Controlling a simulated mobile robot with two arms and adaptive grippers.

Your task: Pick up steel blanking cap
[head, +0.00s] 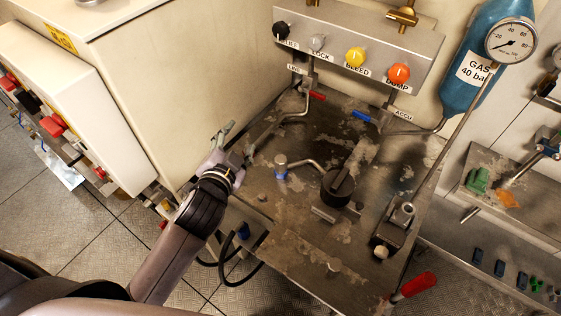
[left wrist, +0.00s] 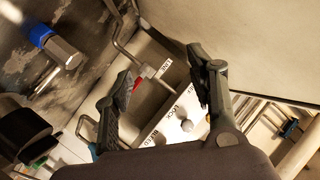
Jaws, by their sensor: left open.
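My left gripper (head: 238,144) is open and empty, above the left edge of the steel worktop (head: 300,235). In the left wrist view its two fingers (left wrist: 160,78) stand wide apart. No part is labelled as the blanking cap. A steel fitting (head: 280,161) with a blue ring stands on the worktop, right of the gripper and apart from it. It also shows in the left wrist view as a hex steel piece (left wrist: 67,53), left of the fingers. I cannot tell which is the cap. My right gripper is not in view.
A black round knob (head: 338,186) stands mid-worktop. A bent steel pipe (head: 291,116) runs close to the gripper. A valve panel (head: 355,45) with coloured knobs is behind. A white cabinet (head: 150,75) bounds the left. A red handle (head: 419,284) sticks out at front right.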

